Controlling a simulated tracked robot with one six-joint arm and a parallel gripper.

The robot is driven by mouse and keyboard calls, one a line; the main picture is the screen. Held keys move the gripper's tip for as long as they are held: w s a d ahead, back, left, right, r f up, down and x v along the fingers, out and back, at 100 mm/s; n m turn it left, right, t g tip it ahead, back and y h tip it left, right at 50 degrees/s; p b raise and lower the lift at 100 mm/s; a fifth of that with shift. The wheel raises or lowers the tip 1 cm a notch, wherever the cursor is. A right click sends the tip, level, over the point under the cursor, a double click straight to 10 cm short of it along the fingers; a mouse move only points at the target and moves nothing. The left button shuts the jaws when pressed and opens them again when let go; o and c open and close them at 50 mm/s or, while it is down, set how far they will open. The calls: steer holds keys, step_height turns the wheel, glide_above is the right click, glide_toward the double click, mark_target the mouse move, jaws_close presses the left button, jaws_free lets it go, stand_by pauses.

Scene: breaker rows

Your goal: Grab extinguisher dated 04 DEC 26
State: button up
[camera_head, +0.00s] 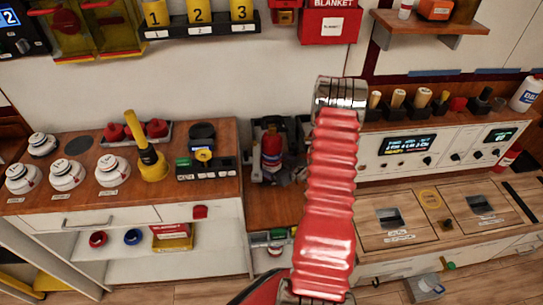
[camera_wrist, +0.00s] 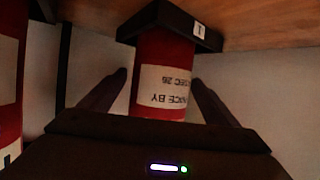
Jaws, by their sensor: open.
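A second red extinguisher (camera_wrist: 10,70) with a partly cut-off white label is at the left edge. The head view shows a red extinguisher (camera_head: 271,150) in a dark rack, left of my arm; my gripper is hidden there.
A dark upright divider (camera_wrist: 50,70) stands between the two extinguishers. The wooden counter (camera_head: 215,165) at left holds white round devices and a yellow tool. A control panel (camera_head: 440,145) and wooden worktop (camera_head: 450,205) are at right. A wall shelf (camera_head: 430,25) is above.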

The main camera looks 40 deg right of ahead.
steer(key=shift+c, duration=0.6)
steer(key=c, duration=1.9)
steer(key=shift+w+d+r, duration=0.1)
steer(key=shift+r, duration=0.05)
jaws_close()
